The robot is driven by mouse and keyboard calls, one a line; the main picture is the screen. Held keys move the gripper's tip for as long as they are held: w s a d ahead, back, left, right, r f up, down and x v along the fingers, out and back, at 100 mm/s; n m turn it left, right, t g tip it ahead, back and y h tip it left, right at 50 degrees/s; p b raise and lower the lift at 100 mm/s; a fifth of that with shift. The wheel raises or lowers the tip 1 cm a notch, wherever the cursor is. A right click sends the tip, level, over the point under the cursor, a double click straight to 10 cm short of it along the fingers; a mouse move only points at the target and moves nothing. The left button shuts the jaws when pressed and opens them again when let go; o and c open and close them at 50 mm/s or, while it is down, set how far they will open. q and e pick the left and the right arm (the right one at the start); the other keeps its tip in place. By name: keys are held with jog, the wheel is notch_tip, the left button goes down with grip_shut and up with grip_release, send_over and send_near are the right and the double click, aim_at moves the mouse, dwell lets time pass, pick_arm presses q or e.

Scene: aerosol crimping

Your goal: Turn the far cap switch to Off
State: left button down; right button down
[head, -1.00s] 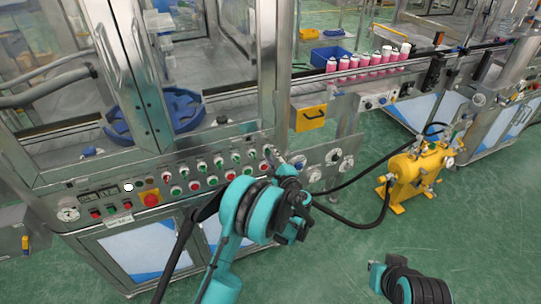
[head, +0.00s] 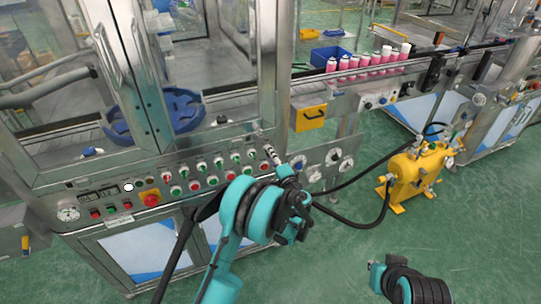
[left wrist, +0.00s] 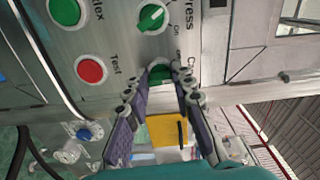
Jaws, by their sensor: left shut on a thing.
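The cap switch, a green knob (left wrist: 160,73), sits on the steel control panel at the upper middle of the left wrist view. My left gripper (left wrist: 160,92) has its two fingers on either side of the knob and is shut on it. The fingers hide part of the knob and its label, so its setting cannot be read. In the head view the left gripper (head: 268,150) reaches the right end of the panel's button rows, and the knob there is hidden. Part of my right arm shows at the lower right, but its gripper is out of view.
Another green switch (left wrist: 152,17), labelled Press, is close by. A red Test button (left wrist: 91,70) is beside it. A yellow pump (head: 416,170) with black hoses stands on the green floor.

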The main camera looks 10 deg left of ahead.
pick_arm(q)
jog(key=n, duration=0.4)
jog(key=shift+n, duration=0.4)
jog(key=shift+f, duration=0.1)
dwell(0.3)
jog(key=c, duration=1.3)
grip_release()
jog(key=v, duration=1.2)
